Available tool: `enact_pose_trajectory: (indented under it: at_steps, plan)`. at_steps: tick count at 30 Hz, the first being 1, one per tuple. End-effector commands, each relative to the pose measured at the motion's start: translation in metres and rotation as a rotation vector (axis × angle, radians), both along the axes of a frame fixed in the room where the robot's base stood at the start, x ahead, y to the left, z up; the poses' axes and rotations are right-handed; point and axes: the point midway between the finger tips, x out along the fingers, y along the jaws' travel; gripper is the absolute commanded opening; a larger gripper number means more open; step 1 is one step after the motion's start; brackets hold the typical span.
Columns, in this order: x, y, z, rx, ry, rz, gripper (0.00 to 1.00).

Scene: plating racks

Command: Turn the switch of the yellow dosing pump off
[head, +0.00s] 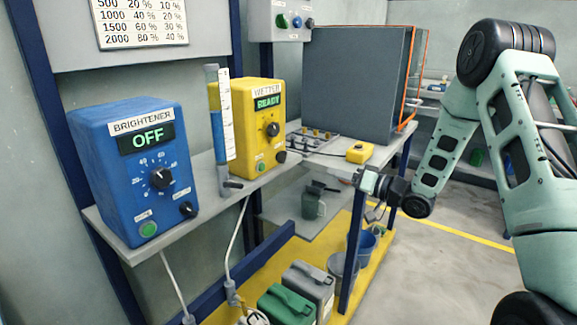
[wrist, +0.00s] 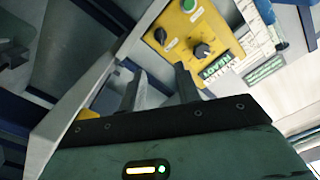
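The yellow dosing pump (head: 245,120), labelled WETTER, stands on the grey shelf in the head view. Its green display (head: 268,102) reads READY. Its front has a dark dial (head: 273,129), a green button (head: 261,166) and a black switch (head: 281,157). The wrist view shows the pump's front (wrist: 185,28) turned over, with the dark dial (wrist: 202,50) and the black switch (wrist: 160,36) above my fingertips. My gripper (wrist: 159,80) is open and empty, fingers apart, pointing at the pump and not visibly touching it. In the head view my gripper (head: 364,182) is right of the pump.
A blue pump (head: 118,180) labelled BRIGHTENER, reading OFF, stands left of a level tube (head: 222,125). A small yellow box (head: 359,152) is on the bench by a large grey cabinet (head: 345,80). Canisters (head: 287,305) and buckets stand below. The floor at right is clear.

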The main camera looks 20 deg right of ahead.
Motion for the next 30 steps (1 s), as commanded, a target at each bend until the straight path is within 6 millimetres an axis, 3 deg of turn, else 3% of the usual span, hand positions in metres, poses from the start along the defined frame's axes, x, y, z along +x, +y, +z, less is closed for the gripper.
enact_pose_trajectory:
  at_steps: [5, 21, 30]
  plan:
    - [0.019, 0.014, 0.001, -0.001, -0.003, 0.005, 0.33]
    - [0.112, 0.073, 0.001, -0.001, -0.004, 0.003, 0.33]
    - [0.142, 0.091, 0.001, -0.001, -0.002, 0.001, 0.33]
